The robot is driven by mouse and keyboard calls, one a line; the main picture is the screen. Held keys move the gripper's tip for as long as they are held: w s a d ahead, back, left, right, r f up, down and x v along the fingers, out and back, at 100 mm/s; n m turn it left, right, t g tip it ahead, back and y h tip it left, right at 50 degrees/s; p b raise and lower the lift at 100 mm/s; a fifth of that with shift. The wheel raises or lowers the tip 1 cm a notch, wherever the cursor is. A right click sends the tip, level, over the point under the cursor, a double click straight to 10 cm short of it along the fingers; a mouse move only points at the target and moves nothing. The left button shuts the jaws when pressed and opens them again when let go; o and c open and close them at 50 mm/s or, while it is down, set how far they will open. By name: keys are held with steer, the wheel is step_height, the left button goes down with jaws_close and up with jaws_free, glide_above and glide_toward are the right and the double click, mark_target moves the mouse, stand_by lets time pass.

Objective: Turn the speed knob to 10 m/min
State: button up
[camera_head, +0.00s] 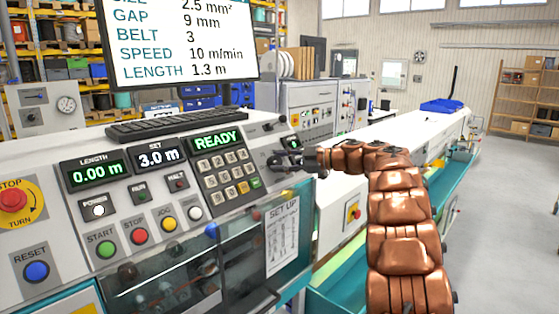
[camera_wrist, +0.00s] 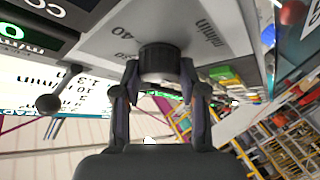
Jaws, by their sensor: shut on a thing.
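The speed knob (camera_wrist: 160,62) is a dark, ribbed cylinder on the grey panel in the wrist view. The fingers of my gripper (camera_wrist: 160,78) are on either side of it and shut on it. Panel marks "40" and "m/min" show beside the knob; its pointer is not visible. A green display (camera_wrist: 22,38) at the upper left of the wrist view is cut off, showing a "0" and "m/min". In the head view my gripper (camera_head: 284,161) is at the right end of the console, and it hides the knob. The monitor (camera_head: 180,45) reads SPEED 10 m/min.
A keypad (camera_head: 228,177) sits left of my gripper, below a READY display (camera_head: 215,141). A small lever with a ball end (camera_wrist: 48,103) stands near the knob. A red STOP button (camera_head: 14,199) is at far left. A keyboard (camera_head: 170,122) lies on the console top.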

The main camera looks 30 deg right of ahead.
steer(key=shift+a, duration=0.1)
stand_by(0.4)
steer(key=o, duration=1)
steer(key=shift+a, duration=0.1)
steer(key=shift+c, duration=0.2)
steer(key=shift+o, duration=0.9)
steer(key=shift+d, duration=0.2)
steer(key=v, duration=1.2)
